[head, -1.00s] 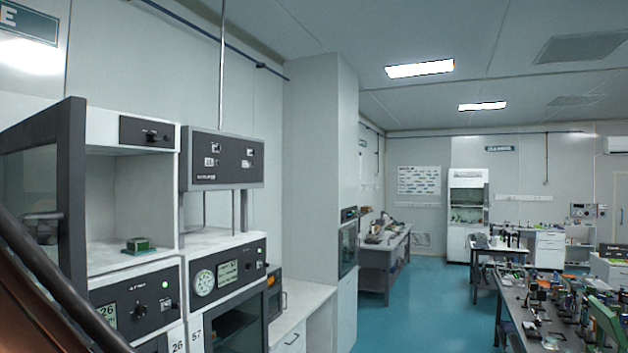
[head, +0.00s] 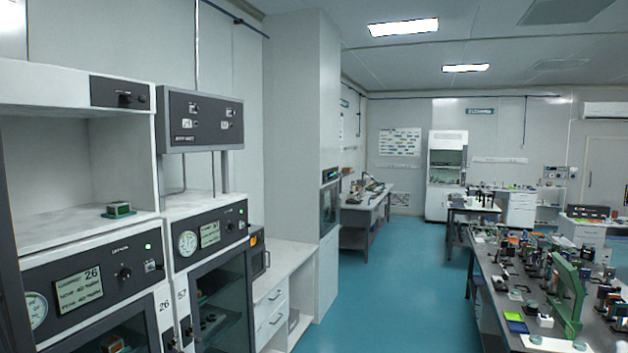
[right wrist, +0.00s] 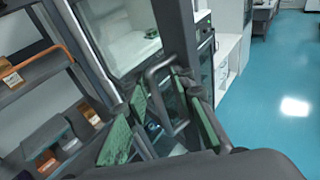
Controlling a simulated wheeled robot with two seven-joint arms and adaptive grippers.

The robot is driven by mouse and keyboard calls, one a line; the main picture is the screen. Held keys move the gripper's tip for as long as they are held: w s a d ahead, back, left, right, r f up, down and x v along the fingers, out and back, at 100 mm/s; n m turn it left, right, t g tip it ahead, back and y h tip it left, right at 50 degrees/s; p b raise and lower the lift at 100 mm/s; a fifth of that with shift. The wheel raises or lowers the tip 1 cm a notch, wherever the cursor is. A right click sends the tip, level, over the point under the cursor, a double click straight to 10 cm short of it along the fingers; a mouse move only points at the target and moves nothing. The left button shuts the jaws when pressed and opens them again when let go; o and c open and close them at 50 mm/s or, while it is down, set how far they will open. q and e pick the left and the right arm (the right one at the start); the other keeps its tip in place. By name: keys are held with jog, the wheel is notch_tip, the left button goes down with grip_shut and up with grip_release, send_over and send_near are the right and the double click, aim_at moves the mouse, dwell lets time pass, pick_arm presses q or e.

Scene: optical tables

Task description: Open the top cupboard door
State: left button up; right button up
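The top cupboard (head: 160,88) is at the left of the head view, with its front open and its white inside showing. A small green block (head: 118,209) lies on its floor. Only a dark strip of the door frame (head: 8,245) shows at the left edge. In the right wrist view the dark door frame (right wrist: 188,35) stands upright, with a grey bar handle (right wrist: 152,76) on it. My right gripper (right wrist: 163,108), with green finger pads, is open, with the handle between its spread fingers. Whether the pads touch it I cannot tell. My left gripper is in neither view.
Instrument panels (head: 92,280) and a lower glass-door cupboard (head: 222,300) stand below and beside the open cupboard. A rack with boxes (right wrist: 45,85) is left in the right wrist view. A cluttered optical table (head: 490,290) is at right. The teal floor (head: 390,270) between is clear.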

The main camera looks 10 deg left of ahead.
jog(key=s+p, duration=0.2)
jog(key=s, duration=0.3)
jog(key=shift+s+a+r, duration=0.1)
jog(key=shift+a, duration=0.05)
dwell(0.3)
